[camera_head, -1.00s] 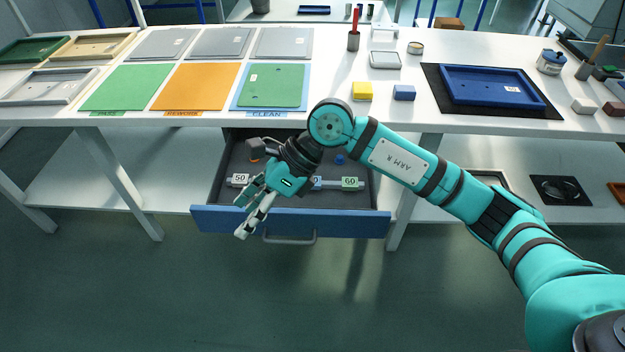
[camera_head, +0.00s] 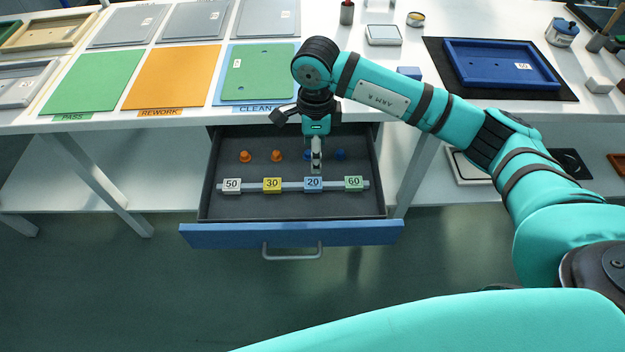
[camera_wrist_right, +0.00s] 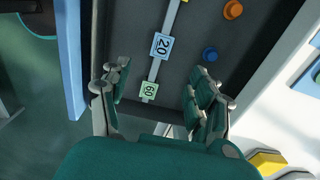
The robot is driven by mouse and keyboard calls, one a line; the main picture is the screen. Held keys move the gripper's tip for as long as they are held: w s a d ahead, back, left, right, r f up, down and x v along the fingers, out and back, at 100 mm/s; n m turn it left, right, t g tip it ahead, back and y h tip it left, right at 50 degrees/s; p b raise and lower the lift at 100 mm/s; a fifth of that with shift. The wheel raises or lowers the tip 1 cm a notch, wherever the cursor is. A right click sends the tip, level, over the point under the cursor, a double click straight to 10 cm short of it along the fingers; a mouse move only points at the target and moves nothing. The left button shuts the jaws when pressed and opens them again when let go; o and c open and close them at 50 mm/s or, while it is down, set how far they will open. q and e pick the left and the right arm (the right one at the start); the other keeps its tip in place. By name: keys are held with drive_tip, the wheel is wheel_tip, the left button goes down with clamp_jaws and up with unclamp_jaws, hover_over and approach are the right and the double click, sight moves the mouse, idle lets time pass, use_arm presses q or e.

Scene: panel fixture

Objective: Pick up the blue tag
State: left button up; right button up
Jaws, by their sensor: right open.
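The blue tag (camera_head: 313,184), marked 20, sits on a grey rail in the open drawer, between the yellow tag (camera_head: 272,185) marked 30 and the green tag (camera_head: 354,184) marked 60. A white tag (camera_head: 232,186) marked 50 is at the rail's left end. My right gripper (camera_head: 316,165) points down over the drawer, just behind the blue tag in the head view. In the wrist view its fingers (camera_wrist_right: 158,88) are apart and empty, with the blue tag (camera_wrist_right: 161,46) beyond them and the green tag (camera_wrist_right: 149,91) between them. My left gripper is out of view.
The open drawer (camera_head: 290,236) has a blue front and a handle. Orange pegs (camera_head: 245,156) and blue pegs (camera_head: 340,155) stand behind the rail. The table edge (camera_head: 160,119) lies above the drawer, with coloured mats and a blue tray (camera_head: 500,64) on top.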

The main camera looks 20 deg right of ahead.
sight(313, 182)
wheel_tip(313, 182, down, 4)
wheel_tip(313, 182, down, 3)
drive_tip(key=shift+w, duration=0.1)
drive_tip(key=f, duration=0.2)
drive_tip(key=f+p, duration=0.1)
drive_tip(key=shift+a+f, duration=0.2)
drive_tip(key=shift+f, duration=0.15)
drive_tip(key=shift+w+f, duration=0.1)
drive_tip(key=shift+f, duration=0.4)
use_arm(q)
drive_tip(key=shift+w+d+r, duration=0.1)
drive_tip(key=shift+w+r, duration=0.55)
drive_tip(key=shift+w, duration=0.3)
use_arm(e)
drive_tip(key=c, duration=0.9)
